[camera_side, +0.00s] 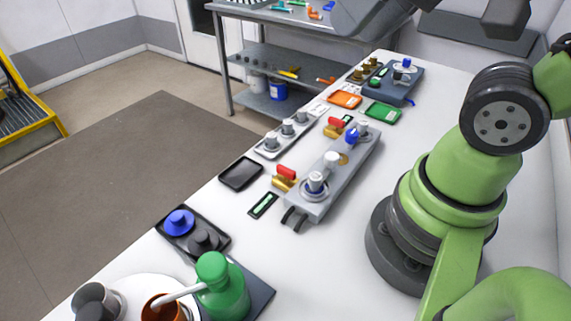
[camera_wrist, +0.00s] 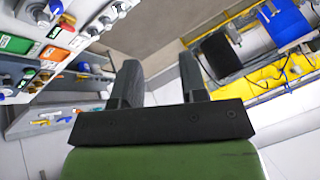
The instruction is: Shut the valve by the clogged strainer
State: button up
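A grey block (camera_side: 335,176) lies on the white bench in the side view. Two brass valves with red handles sit along its left side: the near valve (camera_side: 285,177) by a clear-ringed fitting with a grey-white cap (camera_side: 315,183), the far valve (camera_side: 334,127) near a blue-collared fitting (camera_side: 352,136). A pale round cap (camera_side: 331,159) stands between these fittings. I cannot tell which fitting is the clogged strainer. My gripper (camera_wrist: 158,60) is open and empty in the wrist view, its dark fingers apart and away from the valves. Its fingers cannot be made out in the side view.
A tray of grey-white caps (camera_side: 270,151), a black tray (camera_side: 241,173), and an orange tray (camera_side: 344,100) and green tray (camera_side: 380,112) surround the block. A green bottle (camera_side: 222,285) stands at the front. A shelf table (camera_side: 290,58) is behind.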

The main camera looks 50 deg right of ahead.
jog(key=w+f+n+g, duration=0.1)
jog(key=w+f+g, duration=0.1)
jog(key=w+g, duration=0.3)
jog(key=n+g+h, duration=0.2)
jog(key=g, duration=0.2)
send_over(286, 168)
jog(key=w, duration=0.3)
jog(key=w+x, duration=0.2)
jog(key=x, duration=0.8)
jog(key=s+f, duration=0.1)
jog(key=f, duration=0.4)
jog(key=f+g, duration=0.1)
jog(key=f, duration=0.5)
jog(key=s+f+g, duration=0.1)
jog(key=f, duration=0.4)
jog(key=shift+s+f+n, duration=0.25)
jog(key=shift+s+n, duration=0.1)
jog(key=shift+n, duration=0.05)
grip_shut()
